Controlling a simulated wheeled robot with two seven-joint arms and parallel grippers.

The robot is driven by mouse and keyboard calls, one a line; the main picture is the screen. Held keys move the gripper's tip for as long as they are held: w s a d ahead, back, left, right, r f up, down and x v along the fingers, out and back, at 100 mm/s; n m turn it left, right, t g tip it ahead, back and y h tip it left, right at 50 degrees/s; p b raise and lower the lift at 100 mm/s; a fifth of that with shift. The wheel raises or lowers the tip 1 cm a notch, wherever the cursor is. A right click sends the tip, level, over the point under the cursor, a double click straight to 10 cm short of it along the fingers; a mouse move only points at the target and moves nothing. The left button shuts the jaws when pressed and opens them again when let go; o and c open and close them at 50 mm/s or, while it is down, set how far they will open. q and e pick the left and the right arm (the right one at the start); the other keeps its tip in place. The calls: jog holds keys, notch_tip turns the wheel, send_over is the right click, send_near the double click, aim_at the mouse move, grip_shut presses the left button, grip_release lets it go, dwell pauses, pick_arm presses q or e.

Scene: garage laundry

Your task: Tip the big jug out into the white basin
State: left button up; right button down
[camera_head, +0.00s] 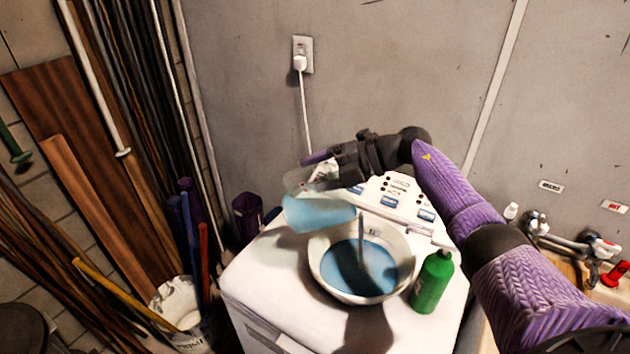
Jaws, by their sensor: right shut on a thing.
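The big jug (318,213) is see-through with blue liquid in it. It is tilted far over, its mouth end to the right. My right gripper (328,172) is shut on it from above and behind, over the washing machine. The exact grip is partly hidden. A stream of blue liquid (362,238) falls from the jug's right end. It lands in the white basin (402,250), which stands on the machine and holds a pool of blue liquid. My left gripper is not in view.
A green bottle (432,283) stands close to the right of the basin on the white washing machine (262,273). The control panel (400,198) is behind. A bucket (183,305) and long boards are at the left, taps (570,240) at the right.

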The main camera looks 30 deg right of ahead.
jog(key=shift+s+d+f+y+b, duration=0.2)
jog(key=shift+d+y+b, duration=0.1)
jog(key=shift+b, duration=0.3)
jog(key=shift+d+r+t, duration=0.2)
jog(key=shift+r+t, duration=0.1)
jog(key=shift+r, duration=0.05)
jog(key=shift+s+d+r+t+y+b, duration=0.3)
jog(key=shift+d+r+y+b, duration=0.2)
jog(key=shift+r+b, duration=0.1)
jog(key=shift+s+d+r+t+y+b, duration=0.2)
jog(key=shift+s+d+r+y+b, duration=0.05)
jog(key=shift+d+r+y+b, duration=0.25)
jog(key=shift+s+d+r+m+t+y+b, duration=0.15)
jog(key=shift+s+d+t+y+b, duration=0.45)
jog(key=shift+b, duration=0.65)
jog(key=shift+s+d+f+m+t+y+b, duration=0.1)
jog(key=shift+s+d+m+t+y+b, duration=0.2)
jog(key=shift+d+y+b, duration=0.75)
jog(key=shift+s+d+r+m+t+y+b, duration=0.1)
jog(key=shift+s+d+t+y+b, duration=0.3)
jog(key=shift+b, duration=1.1)
jog(key=shift+w+d, duration=0.1)
jog(key=shift+w, duration=0.05)
notch_tip(320, 180, up, 6)
jog(key=p, duration=0.4)
